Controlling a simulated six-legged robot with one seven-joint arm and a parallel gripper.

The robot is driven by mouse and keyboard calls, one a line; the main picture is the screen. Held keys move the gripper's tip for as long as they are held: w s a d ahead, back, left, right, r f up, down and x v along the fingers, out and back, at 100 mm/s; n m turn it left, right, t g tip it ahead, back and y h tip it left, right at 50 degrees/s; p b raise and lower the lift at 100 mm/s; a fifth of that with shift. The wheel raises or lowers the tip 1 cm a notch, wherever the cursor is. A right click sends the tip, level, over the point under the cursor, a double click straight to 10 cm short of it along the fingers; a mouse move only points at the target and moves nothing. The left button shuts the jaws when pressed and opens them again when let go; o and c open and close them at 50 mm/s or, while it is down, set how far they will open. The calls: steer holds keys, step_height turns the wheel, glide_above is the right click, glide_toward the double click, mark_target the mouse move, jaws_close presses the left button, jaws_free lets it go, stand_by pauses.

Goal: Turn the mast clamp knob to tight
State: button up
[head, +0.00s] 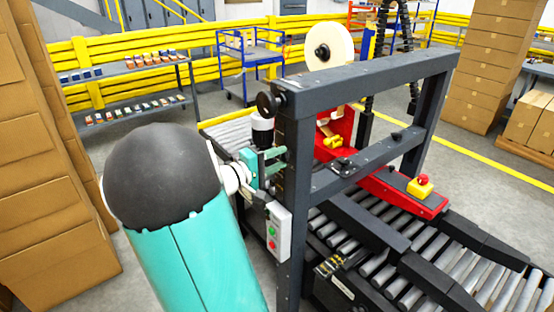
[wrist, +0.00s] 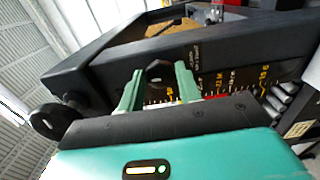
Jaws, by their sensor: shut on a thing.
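The mast clamp knob (wrist: 159,70) is a dark rounded knob on the face of the black mast, between my green fingertips in the wrist view. My gripper (wrist: 157,88) is shut on it, one finger on each side. In the head view my teal gripper (head: 281,160) reaches the left side of the black upright post (head: 290,190), and the knob is hidden there. A scale with yellow and white marks (wrist: 220,86) runs along the mast beside the knob. I cannot read how tight the knob is.
A black handwheel (head: 268,104) sits at the post's top, above my gripper. A grey button box (head: 279,232) hangs below it. A roller conveyor (head: 390,270) and a red unit with a yellow-based stop button (head: 419,187) lie right. Stacked cartons (head: 50,150) stand left.

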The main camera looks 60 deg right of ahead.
stand_by(0.3)
steer(key=o, duration=0.9)
steer(key=shift+o, duration=0.2)
steer(key=v, duration=1.4)
steer(key=shift+s, duration=0.1)
